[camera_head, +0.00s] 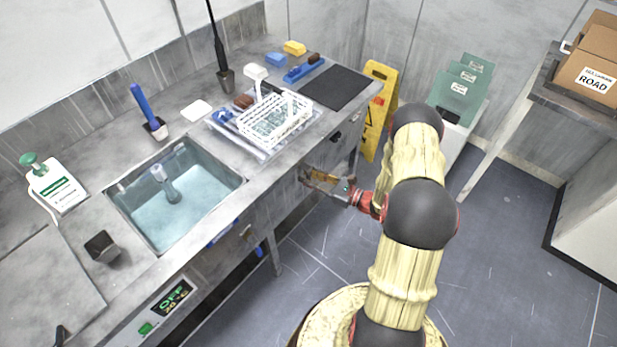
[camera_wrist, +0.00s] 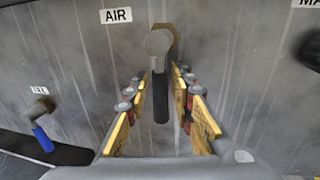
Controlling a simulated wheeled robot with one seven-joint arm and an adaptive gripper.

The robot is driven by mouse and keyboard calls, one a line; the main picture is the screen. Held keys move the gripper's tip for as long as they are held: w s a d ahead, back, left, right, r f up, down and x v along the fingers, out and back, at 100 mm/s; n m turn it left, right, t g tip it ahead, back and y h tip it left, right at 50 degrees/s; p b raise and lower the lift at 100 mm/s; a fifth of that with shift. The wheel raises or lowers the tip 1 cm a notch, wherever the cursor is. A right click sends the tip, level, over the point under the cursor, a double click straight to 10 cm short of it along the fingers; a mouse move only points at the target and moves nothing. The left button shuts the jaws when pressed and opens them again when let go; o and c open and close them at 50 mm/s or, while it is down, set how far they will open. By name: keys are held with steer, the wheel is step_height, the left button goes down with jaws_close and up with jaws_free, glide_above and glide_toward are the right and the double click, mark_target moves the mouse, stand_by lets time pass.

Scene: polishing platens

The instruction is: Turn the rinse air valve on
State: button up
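In the wrist view, the air valve has a brass-coloured fitting (camera_wrist: 174,38) on a grey panel. Its dark grey lever (camera_wrist: 160,98) hangs straight down from a rounded grey head. A white label (camera_wrist: 116,15) reading AIR sits to its upper left. My gripper (camera_wrist: 159,84) is open, with one yellow-padded finger on each side of the lever. I see gaps on both sides and cannot tell any contact. In the head view, my gripper (camera_head: 318,180) is at the front face of the sink bench; the valve is not clear there.
A blue-handled valve (camera_wrist: 42,132) is at left in the wrist view, and a dark knob (camera_wrist: 311,50) at the right edge. The bench holds a water-filled sink (camera_head: 180,215) and a white rack (camera_head: 270,120). A yellow floor sign (camera_head: 376,105) stands beyond the bench end.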

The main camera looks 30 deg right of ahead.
jaws_close()
stand_by(0.6)
